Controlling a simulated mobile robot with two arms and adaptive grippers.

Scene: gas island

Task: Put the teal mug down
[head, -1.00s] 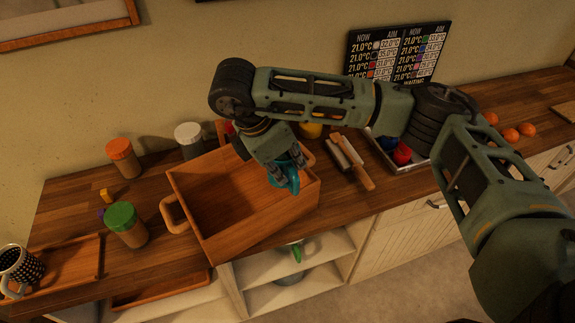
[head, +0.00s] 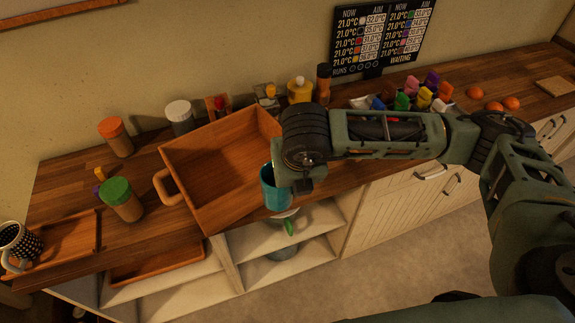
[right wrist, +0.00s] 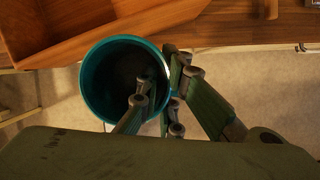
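The teal mug (head: 274,188) is held in my right gripper (right wrist: 164,80). In the right wrist view the mug (right wrist: 97,68) shows its round open mouth to the camera and looks empty. One finger is inside the rim and the others are outside, pinching the wall. In the head view the mug hangs at the front right corner of the wooden crate (head: 183,158), by the counter's front edge. The wrist hides most of the fingers and part of the mug there. My left gripper is not in view.
The wooden counter (head: 75,181) carries a green-lidded jar (head: 121,199), an orange-lidded jar (head: 117,137) and a tray (head: 73,240) with a dotted mug (head: 20,247). Coloured items and oranges (head: 494,105) stand at the right. Open shelves (head: 270,240) lie below.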

